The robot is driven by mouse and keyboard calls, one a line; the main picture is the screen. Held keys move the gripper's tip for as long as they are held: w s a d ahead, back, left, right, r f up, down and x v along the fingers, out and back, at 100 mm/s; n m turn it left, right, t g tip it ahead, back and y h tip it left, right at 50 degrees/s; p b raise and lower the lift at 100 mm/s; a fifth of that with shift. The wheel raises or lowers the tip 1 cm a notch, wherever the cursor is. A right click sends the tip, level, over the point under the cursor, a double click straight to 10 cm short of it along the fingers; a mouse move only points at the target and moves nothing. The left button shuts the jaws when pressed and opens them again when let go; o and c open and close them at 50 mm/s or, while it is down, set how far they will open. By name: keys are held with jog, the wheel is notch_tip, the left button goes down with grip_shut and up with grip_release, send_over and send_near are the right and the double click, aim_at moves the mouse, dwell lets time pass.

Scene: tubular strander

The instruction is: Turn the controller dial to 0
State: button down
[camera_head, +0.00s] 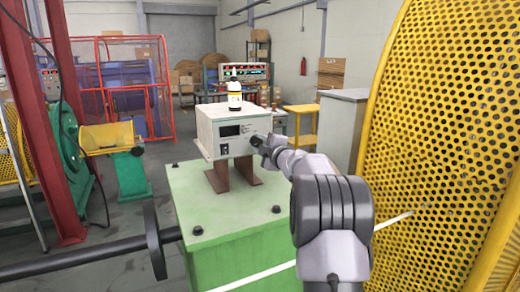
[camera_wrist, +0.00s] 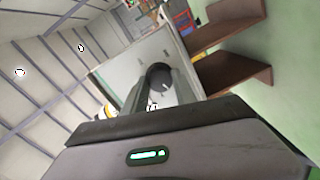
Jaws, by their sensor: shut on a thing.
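The controller (camera_head: 228,147) is a pale box with a small dark display on its front. It stands on brown supports on a green block. Its dial (camera_wrist: 158,76) is a dark round knob with a light mark, seen in the wrist view; its scale numbers cannot be read. My gripper (camera_head: 263,143) is at the right side of the controller's front, and in the head view it hides the dial. In the wrist view my gripper (camera_wrist: 161,88) has its fingers on both sides of the dial, shut on it.
A bottle with a yellow label (camera_head: 235,101) stands on top of the controller. The green block (camera_head: 205,212) has bolts on its top. A large yellow perforated guard (camera_head: 440,130) is close on the right of my arm. A dark shaft with a disc (camera_head: 153,240) lies at the lower left.

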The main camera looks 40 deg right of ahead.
jog(key=n+b, duration=0.3)
jog(key=n, duration=0.2)
jog(key=shift+f, duration=0.1)
jog(key=shift+h, duration=0.3)
dwell(0.4)
jog(key=c, duration=1)
grip_release()
jog(key=p+v, duration=0.1)
jog(key=v, duration=1.6)
jog(key=shift+s, duration=0.25)
